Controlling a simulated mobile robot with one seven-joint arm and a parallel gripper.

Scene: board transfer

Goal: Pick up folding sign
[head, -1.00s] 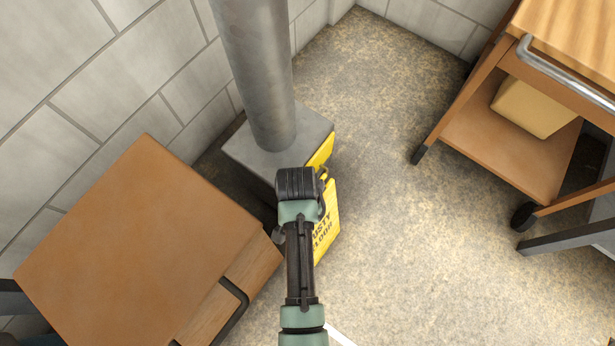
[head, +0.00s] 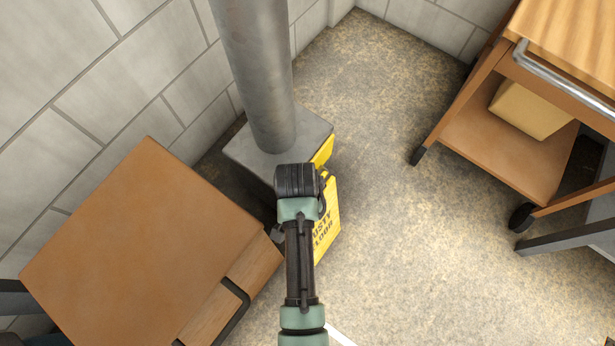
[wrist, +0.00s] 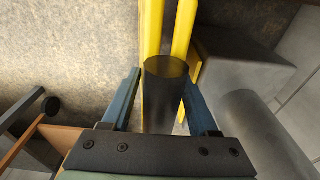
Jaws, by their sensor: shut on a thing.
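The yellow folding sign (head: 328,232) stands on the floor beside the grey base of a metal pillar, with dark lettering on one panel. My arm's wrist covers part of it in the head view. In the wrist view, its two yellow panels (wrist: 151,35) run side by side away from the jaws, slightly apart. My gripper (wrist: 161,82) has a blue finger on each side of a dark, rounded piece and the near end of the sign. It is shut on the sign; the exact contact is hard to see.
The pillar (head: 258,90) and its square base (head: 253,158) stand close to the sign's left. A brown cabinet (head: 135,250) is at lower left. A wooden cart (head: 510,145) with a box (head: 530,107) stands at right. Bare floor (head: 400,230) lies between sign and cart.

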